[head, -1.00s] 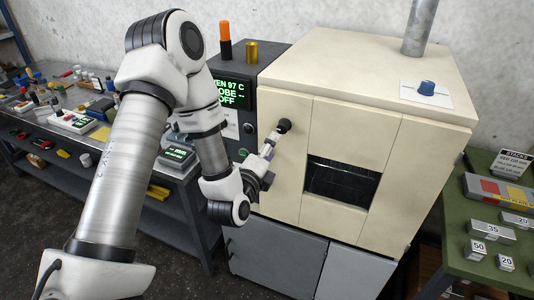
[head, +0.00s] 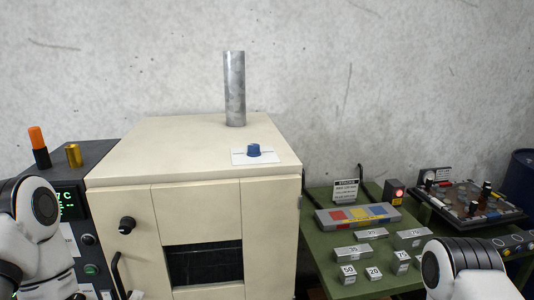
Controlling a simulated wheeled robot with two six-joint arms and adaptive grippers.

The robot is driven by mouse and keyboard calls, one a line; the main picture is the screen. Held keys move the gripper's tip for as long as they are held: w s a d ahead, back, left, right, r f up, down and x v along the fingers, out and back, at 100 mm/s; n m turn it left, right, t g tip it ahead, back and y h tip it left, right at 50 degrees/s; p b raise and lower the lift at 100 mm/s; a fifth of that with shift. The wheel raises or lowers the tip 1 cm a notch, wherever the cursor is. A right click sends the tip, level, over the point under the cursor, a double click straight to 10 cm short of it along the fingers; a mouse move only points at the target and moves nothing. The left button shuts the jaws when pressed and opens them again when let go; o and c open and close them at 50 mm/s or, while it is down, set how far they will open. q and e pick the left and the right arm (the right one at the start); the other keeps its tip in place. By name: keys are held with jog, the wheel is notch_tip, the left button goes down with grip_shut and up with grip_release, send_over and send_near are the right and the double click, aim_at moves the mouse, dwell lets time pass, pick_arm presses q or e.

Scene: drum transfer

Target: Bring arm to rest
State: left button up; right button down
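My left arm shows only as a white and grey link at the left edge in the head view; its gripper is out of frame. My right arm shows only as a white link with dark ribbed rings at the lower right; its gripper is out of frame too. The cream oven (head: 130,200) stands at the centre left, its front panels closed. A black round knob (head: 127,225) sits on its front, above a dark handle (head: 117,274). A dark window (head: 203,264) shows at the lower front.
A metal pipe (head: 234,90) and a blue knob (head: 254,150) on a white plate are on the oven top. The control cabinet (head: 95,155) carries an orange cylinder (head: 38,142) and a brass one (head: 73,155). A green table (head: 325,250) with labelled metal blocks stands right.

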pick_arm(q)
jog(key=s+d+f+n+g+h+b, duration=0.1)
jog(key=s+d+f+g, duration=0.15)
jog(key=f, duration=0.55)
jog(key=s+d+f+n+g+h+b, duration=0.1)
jog(key=s+d+f+n+g, duration=0.1)
jog(key=s+f, duration=0.35)
jog(key=s+d+f+n+g+b, duration=0.1)
jog(key=d+f+g+b, duration=0.15)
jog(key=f, duration=0.65)
jog(key=s+f+n+g, duration=0.3)
jog(key=s+n+g, duration=0.1)
jog(key=s+n, duration=0.3)
jog(key=s+f+n+g, duration=0.3)
jog(key=s+n+g, duration=0.1)
jog(key=s+n, duration=0.4)
jog(key=shift+d+f+n+g+p, duration=0.3)
jog(key=shift+f+n+p, duration=0.1)
jog(key=shift+n, duration=0.5)
pick_arm(e)
notch_tip(320, 180, down, 6)
jog(key=shift+w+r, duration=0.15)
jog(key=shift+r, duration=0.05)
